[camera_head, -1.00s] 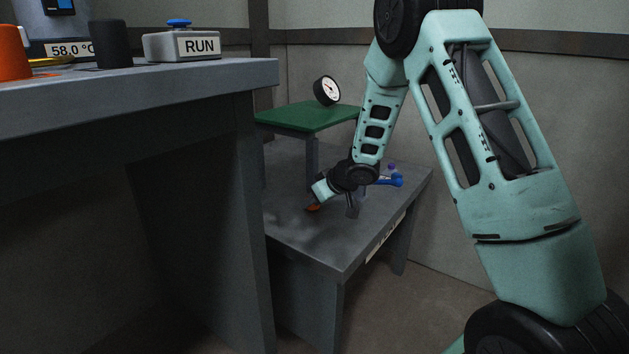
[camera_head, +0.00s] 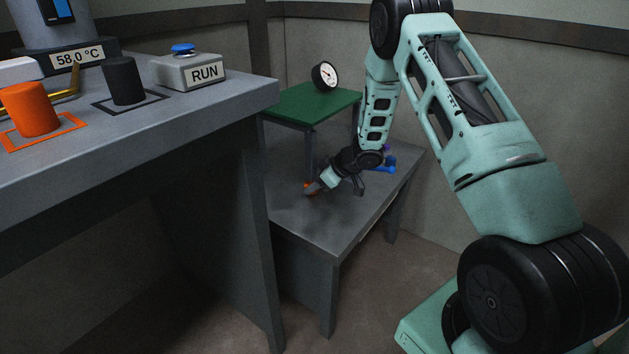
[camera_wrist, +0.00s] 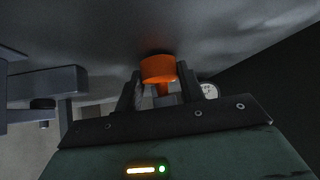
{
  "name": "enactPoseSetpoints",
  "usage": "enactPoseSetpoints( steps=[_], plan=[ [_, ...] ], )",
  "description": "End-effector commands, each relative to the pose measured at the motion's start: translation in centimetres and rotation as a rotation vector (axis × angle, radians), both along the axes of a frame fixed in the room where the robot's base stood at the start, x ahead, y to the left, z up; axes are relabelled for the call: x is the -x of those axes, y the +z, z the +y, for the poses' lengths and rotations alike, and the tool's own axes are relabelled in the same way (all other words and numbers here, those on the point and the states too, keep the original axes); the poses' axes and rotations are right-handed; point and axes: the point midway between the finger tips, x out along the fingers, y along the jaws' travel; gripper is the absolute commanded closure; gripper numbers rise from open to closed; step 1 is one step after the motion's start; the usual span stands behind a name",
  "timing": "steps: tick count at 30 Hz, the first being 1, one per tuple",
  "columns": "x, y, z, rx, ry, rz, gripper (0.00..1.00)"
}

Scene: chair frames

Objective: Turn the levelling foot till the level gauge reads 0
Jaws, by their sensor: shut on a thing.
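The levelling foot shows as an orange knob (camera_wrist: 158,70) between my gripper's fingers in the wrist view. In the head view a small part of the orange foot (camera_head: 308,187) shows at the low grey table. My gripper (camera_head: 317,187) is shut on it, low beside the green-topped stand (camera_head: 318,104). The fingers also show in the wrist view (camera_wrist: 160,88), one on each side of the knob. The round level gauge (camera_head: 325,76) with a white face stands on the green top. Its needle is too small to read in the head view.
A grey bench (camera_head: 228,97) fills the left, with a RUN box (camera_head: 188,72), an orange cylinder (camera_head: 35,109) and a black cylinder (camera_head: 124,80). Blue items (camera_head: 384,166) lie on the low table (camera_head: 325,232) right of my gripper. Walls stand behind.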

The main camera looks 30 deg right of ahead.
Motion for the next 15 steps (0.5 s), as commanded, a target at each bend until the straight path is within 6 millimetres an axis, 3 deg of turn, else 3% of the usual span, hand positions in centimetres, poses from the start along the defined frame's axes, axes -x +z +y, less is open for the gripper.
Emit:
enactPoseSetpoints(
  steps=[8,9,11,15],
  plan=[
    [0.07,-0.10,0.01,0.001,0.001,0.002,0.84],
    [0.07,-0.10,0.01,0.001,0.001,0.002,0.59],
    [0.07,-0.10,0.01,0.000,0.001,0.002,0.42],
    [0.05,-0.08,0.01,0.001,0.000,0.002,0.40]
  ],
)
